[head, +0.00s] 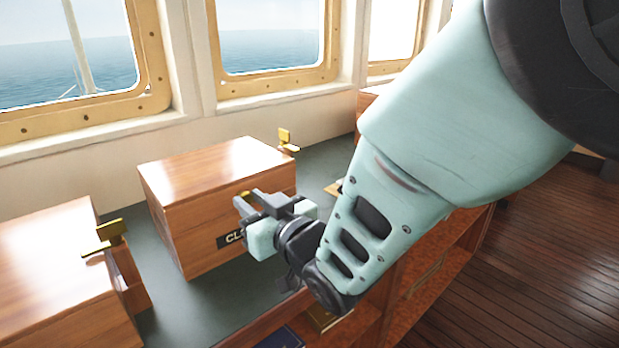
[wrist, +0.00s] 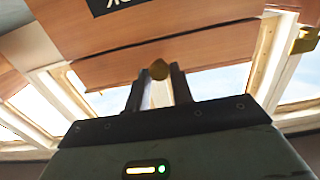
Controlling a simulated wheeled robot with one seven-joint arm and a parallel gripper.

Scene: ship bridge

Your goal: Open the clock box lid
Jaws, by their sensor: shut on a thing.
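The clock box is a wooden box (head: 190,240) on the dark counter, with a black label (head: 232,239) on its front reading "CL", the rest hidden by my gripper. Its lid (head: 215,168) lies flat on top and looks closed. The label also shows upside down in the wrist view (wrist: 115,3). A brass knob (wrist: 158,69) sits at the front of the lid. My gripper (head: 250,203) is at the lid's front side, its two fingers shut on the knob. In the wrist view the fingers (wrist: 158,80) stand on either side of it.
Another wooden box (head: 50,260) with a brass latch (head: 103,238) stands at the left. A small brass piece (head: 285,141) rises behind the clock box's right corner. Windows (head: 270,40) line the wall behind. Open shelves are below the counter; wooden floor (head: 530,270) is at right.

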